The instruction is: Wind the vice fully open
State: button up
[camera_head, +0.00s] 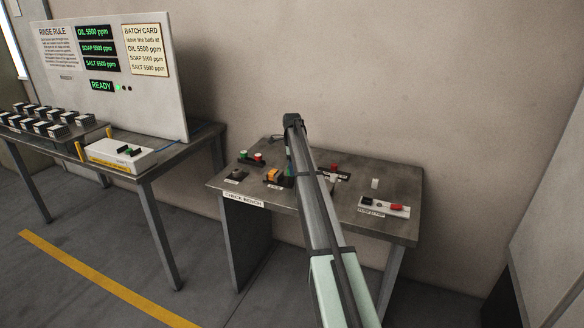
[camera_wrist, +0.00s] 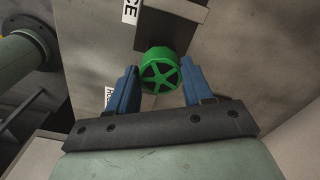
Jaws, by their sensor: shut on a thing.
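A green handwheel (camera_wrist: 160,72) with spokes shows in the wrist view, at the end of a dark block (camera_wrist: 178,14), which looks like part of the vice. My gripper (camera_wrist: 157,78) has its two blue fingers on either side of the wheel's rim and is shut on it. A partly cut-off label (camera_wrist: 130,10) ending in "CE" lies beside the block. How far the vice jaws stand apart cannot be seen. In the head view my own arm crosses the check bench (camera_head: 232,186) and hides my gripper and the wheel.
A second table (camera_head: 165,160) at left holds a white box (camera_head: 118,153) and several dark blocks (camera_head: 40,118).

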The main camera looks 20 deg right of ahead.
jog(key=n, duration=0.4)
jog(key=shift+n, duration=0.3)
jog(key=n, duration=0.3)
jog(key=shift+n, duration=0.3)
jog(key=n, duration=0.4)
jog(key=shift+n, duration=0.3)
jog(key=n, duration=0.3)
jog(key=shift+n, duration=0.3)
jog(key=n, duration=0.4)
jog(key=shift+d, duration=0.1)
jog(key=n, duration=0.7)
jog(key=shift+n, duration=2.2)
